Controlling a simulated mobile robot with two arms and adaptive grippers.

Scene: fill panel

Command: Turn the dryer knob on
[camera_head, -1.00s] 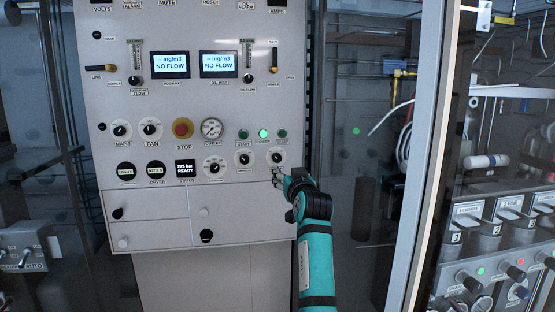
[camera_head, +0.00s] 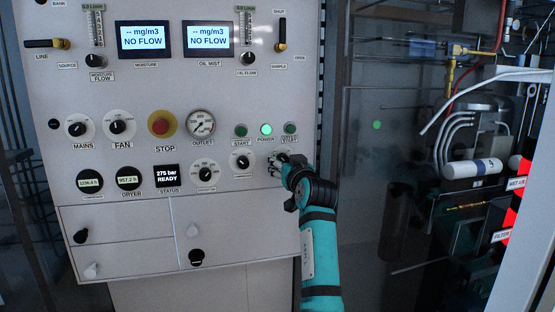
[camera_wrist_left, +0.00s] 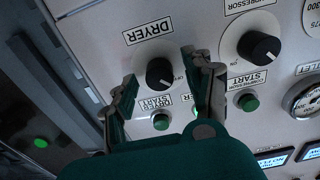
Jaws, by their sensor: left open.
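The dryer knob (camera_wrist_left: 160,72) is a black round knob on a white dial under a "DRYER" label in the left wrist view. My left gripper (camera_wrist_left: 162,78) is open, with one finger on each side of the knob. I cannot tell whether the fingers touch it. In the head view, my left gripper (camera_head: 277,168) is at the right edge of the panel and mostly hides the dryer knob. The knob's exact setting is too small to read. My right gripper is not in view.
The grey panel (camera_head: 110,215) carries a neighbouring compressor knob (camera_head: 242,162), a green start button (camera_head: 290,128), a lit power lamp (camera_head: 266,129) and a red stop button (camera_head: 161,124) close by. A glass enclosure with pipes and a white cylinder (camera_head: 470,168) stands at the right.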

